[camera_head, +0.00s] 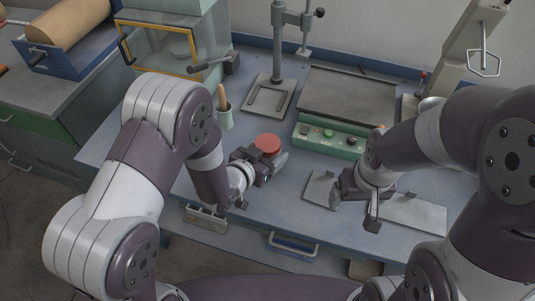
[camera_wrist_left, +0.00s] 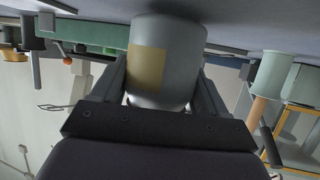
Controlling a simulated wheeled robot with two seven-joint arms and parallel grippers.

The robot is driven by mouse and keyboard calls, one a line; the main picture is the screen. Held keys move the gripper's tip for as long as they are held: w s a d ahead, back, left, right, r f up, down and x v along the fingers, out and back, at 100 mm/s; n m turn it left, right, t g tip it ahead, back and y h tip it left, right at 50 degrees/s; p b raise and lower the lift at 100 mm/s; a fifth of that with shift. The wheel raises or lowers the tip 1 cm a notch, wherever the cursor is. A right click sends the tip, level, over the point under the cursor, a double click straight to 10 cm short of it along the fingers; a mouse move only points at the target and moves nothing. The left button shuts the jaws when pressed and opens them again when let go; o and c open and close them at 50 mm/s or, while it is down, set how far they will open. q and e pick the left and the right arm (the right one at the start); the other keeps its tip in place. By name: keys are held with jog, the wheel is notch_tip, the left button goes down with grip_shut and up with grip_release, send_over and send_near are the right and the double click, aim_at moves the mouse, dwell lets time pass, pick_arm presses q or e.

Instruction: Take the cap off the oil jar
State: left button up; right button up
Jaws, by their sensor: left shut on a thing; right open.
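The oil jar has a red cap (camera_head: 268,143), seen from above in the head view. In the left wrist view the grey jar body (camera_wrist_left: 165,62) with a tan label stands between the two fingers; its cap is not visible there. My left gripper (camera_head: 266,162) is shut around the jar body, below the cap, and it also shows in the left wrist view (camera_wrist_left: 162,95). My right gripper (camera_head: 353,206) is open and empty, to the right of the jar and nearer the front, over a flat metal plate. The cap sits on the jar.
A green control box (camera_head: 328,138) with buttons and a dark-topped plate (camera_head: 348,94) stand behind the jar. A metal stand (camera_head: 276,60), a glass-fronted cabinet (camera_head: 165,45) and a green cup (camera_head: 224,115) are to the left and back. Flat metal plates (camera_head: 412,213) lie at the right front.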

aim_at(268, 143)
pick_arm(q)
notch_tip(268, 143, up, 3)
jog(key=shift+r, duration=0.1)
jog(key=s+d+r, duration=0.6)
jog(key=d+r, duration=0.1)
jog(key=d, duration=0.3)
jog(key=o, duration=0.4)
jog(key=c, duration=0.6)
jog(key=shift+o, duration=0.2)
